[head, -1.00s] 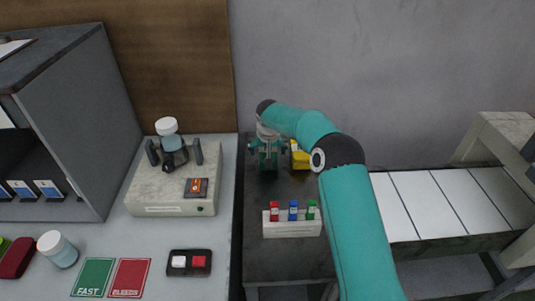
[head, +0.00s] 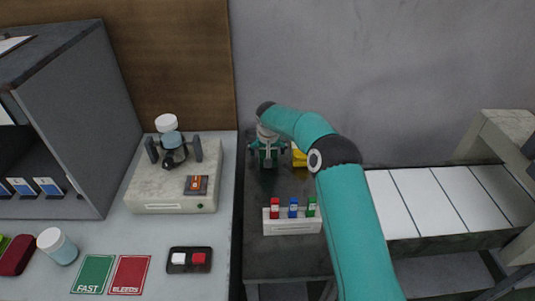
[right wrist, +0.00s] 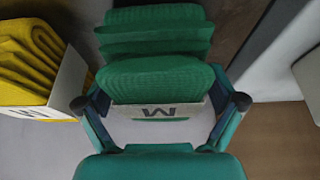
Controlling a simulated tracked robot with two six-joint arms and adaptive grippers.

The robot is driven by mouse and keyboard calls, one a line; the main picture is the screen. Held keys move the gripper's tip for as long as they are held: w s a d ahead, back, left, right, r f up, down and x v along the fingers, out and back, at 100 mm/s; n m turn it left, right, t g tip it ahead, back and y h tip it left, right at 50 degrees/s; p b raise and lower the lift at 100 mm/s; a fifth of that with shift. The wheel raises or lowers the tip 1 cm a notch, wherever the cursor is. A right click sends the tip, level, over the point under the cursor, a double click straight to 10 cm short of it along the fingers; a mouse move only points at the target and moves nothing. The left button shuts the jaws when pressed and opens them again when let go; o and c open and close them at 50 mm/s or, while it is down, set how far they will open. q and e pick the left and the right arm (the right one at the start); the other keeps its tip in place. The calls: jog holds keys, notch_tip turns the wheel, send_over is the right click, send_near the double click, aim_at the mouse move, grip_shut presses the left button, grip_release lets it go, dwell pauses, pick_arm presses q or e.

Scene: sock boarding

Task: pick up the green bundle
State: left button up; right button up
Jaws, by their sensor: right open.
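The green bundle (right wrist: 155,78) is a folded green stack with a white band marked M. It fills the middle of the right wrist view. My right gripper (right wrist: 161,102) is open, with one finger on either side of the bundle's near end and band. I cannot tell whether the fingers touch it. In the head view my right gripper (head: 268,156) is low over the back of the dark table, and the bundle is hard to make out there. My left gripper is not in view.
A yellow bundle (head: 299,157) stands just right of my right gripper; it also shows in the right wrist view (right wrist: 28,62). A white holder (head: 291,228) with red, blue and green pieces is in front. A slatted conveyor (head: 436,204) lies to the right.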

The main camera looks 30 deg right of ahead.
dwell(0.3)
jog(key=c, duration=1.3)
jog(key=shift+r, duration=0.1)
